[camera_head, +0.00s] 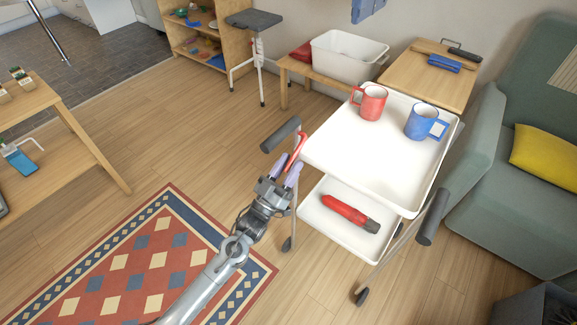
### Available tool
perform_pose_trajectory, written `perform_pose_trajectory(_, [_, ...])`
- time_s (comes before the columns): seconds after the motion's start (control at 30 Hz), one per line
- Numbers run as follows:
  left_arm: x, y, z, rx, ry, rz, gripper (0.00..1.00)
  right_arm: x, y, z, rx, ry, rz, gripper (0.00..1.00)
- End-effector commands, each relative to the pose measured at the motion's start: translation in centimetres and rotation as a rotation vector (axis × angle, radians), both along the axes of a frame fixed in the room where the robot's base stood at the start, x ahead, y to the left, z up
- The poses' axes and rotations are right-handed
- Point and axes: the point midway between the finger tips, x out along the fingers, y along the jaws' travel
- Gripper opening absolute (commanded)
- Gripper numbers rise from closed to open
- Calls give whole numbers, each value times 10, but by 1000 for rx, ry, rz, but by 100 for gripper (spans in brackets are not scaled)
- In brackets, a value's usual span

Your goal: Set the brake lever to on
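A white two-tier trolley (340,160) stands right of centre. A red brake lever (298,148) shows at its left side, by the dark grip (281,135) of the left handle, and slants upward. My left gripper (287,169) reaches up from below with its two lavender fingers apart. The lever's lower end shows between and just beyond the fingertips; I cannot tell whether they touch it. Any on or off marking is too small to see or hidden. My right gripper is not in view.
A red mug (371,103) and a blue mug (421,122) stand on the trolley's top tray. A red torch-like object (346,211) lies on the lower tray. A green sofa (515,205) is at the right. A patterned rug (135,262) and open floor lie left.

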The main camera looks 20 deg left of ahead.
Motion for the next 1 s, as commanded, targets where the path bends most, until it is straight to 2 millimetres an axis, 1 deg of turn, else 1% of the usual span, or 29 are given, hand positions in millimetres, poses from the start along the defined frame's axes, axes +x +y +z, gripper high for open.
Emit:
perform_pose_trajectory(0.27, [0,0,0,0,0,0,40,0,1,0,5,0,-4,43])
perform_pose_trajectory(0.43, [-8,3,-6,0,2,1,40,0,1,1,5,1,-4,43])
perform_pose_trajectory(0.57, [-23,8,-15,1,3,0,40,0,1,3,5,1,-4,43])
perform_pose_trajectory(0.8, [-56,19,-38,0,2,1,40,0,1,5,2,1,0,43])
perform_pose_trajectory(1.0, [-77,26,-51,0,2,1,40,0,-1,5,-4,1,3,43])
